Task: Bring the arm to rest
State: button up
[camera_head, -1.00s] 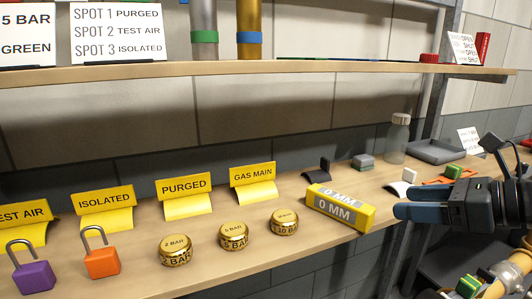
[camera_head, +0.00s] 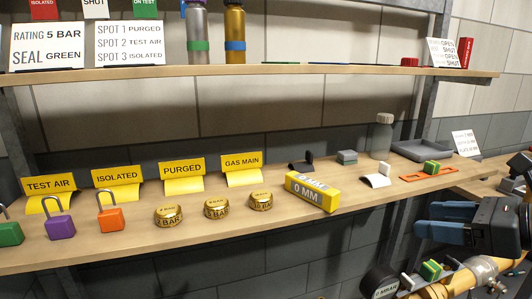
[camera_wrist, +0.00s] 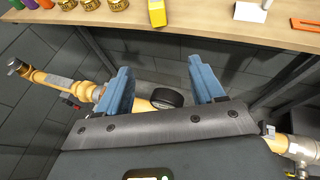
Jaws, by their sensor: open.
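My gripper (camera_head: 428,220) is at the right of the head view, in front of the bench edge and apart from everything on the bench. In the wrist view its two blue fingers (camera_wrist: 160,88) stand wide apart with nothing between them touching. Beyond them lie a yellow pipe with a dark round gauge (camera_wrist: 167,98) and the dark floor. The same gauge (camera_head: 380,282) shows at the bottom of the head view.
The bench (camera_head: 250,240) holds padlocks (camera_head: 60,225), brass caps (camera_head: 216,208), yellow signs (camera_head: 182,178), a yellow 0 MM block (camera_head: 312,190), a clear bottle (camera_head: 382,137) and a grey tray (camera_head: 422,151). A shelf (camera_head: 270,70) runs above. Yellow pipework (camera_head: 470,275) lies below my gripper.

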jog(key=s+a+f+n+t+h, duration=0.1)
jog(key=s+a+f+n+h, duration=0.2)
jog(key=s+f, duration=0.65)
jog(key=s+a+f+n+t+h, duration=0.15)
jog(key=s+f+n+h, duration=0.35)
jog(key=f, duration=0.7)
jog(key=s+a+r+n+t, duration=0.1)
jog(key=s+r+n, duration=0.2)
jog(key=s+n, duration=0.6)
jog(key=s+a+r+n, duration=0.1)
jog(key=s+r+n, duration=0.2)
jog(key=s+n, duration=0.7)
jog(key=s, duration=0.7)
jog(key=shift+a+r+t+h, duration=0.15)
jog(key=shift+a+t+h, duration=0.15)
jog(key=shift+a+t, duration=0.05)
